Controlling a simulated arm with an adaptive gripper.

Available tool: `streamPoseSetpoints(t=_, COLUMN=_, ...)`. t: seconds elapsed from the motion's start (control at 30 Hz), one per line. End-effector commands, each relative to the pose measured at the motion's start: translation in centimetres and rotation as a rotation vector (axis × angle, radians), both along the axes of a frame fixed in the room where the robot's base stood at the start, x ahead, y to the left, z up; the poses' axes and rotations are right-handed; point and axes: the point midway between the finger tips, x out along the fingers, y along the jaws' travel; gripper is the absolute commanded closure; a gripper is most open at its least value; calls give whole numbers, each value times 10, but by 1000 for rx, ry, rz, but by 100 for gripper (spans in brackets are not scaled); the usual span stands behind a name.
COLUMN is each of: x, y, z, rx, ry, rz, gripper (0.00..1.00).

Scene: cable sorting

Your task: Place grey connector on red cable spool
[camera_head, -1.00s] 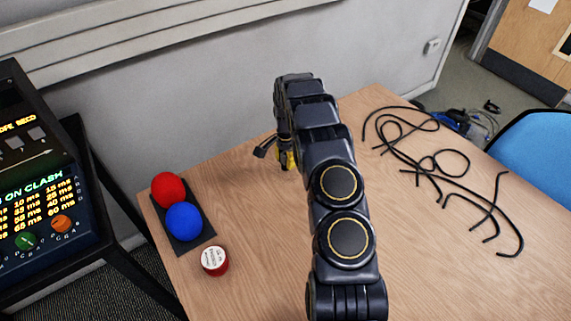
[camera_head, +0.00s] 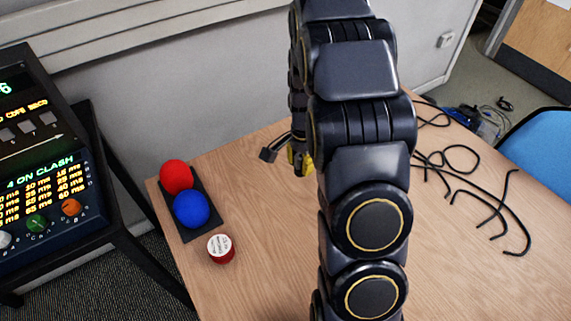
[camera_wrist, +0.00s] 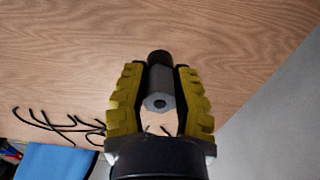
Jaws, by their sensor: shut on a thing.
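The red cable spool (camera_head: 221,249) has a white labelled top and stands upright on the table near its left edge. My gripper (camera_head: 301,161) is to the right of the spool and farther back, apart from it, with its yellow fingers pointing down. In the wrist view, my gripper (camera_wrist: 160,74) is shut on the grey connector (camera_wrist: 159,89), a grey block with a round dark hole in its near end and a black rounded far end. The head view does not show the connector clearly. My arm hides part of the table's middle.
A red ball (camera_head: 176,176) and a blue ball (camera_head: 191,209) sit on a dark tray (camera_head: 209,224) just behind the spool. Several black cables (camera_head: 478,196) lie at the right. A lit console (camera_head: 45,170) stands left of the table. The table around the spool's right side is clear.

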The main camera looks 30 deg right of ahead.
Motion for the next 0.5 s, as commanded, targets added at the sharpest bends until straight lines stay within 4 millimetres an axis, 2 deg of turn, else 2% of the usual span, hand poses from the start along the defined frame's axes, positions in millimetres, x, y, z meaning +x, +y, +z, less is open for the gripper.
streamPoseSetpoints(t=0.17, x=-4, y=4, z=2, rx=1, ry=1, rz=2, gripper=100)
streamPoseSetpoints(t=0.27, x=0, y=16, z=2, rx=1, ry=0, rz=12, gripper=100)
streamPoseSetpoints(t=0.37, x=6, y=44, z=2, rx=2, ry=-2, rz=35, gripper=100)
streamPoseSetpoints(t=0.5, x=9, y=104, z=1, rx=4, ry=-1, rz=78, gripper=100)
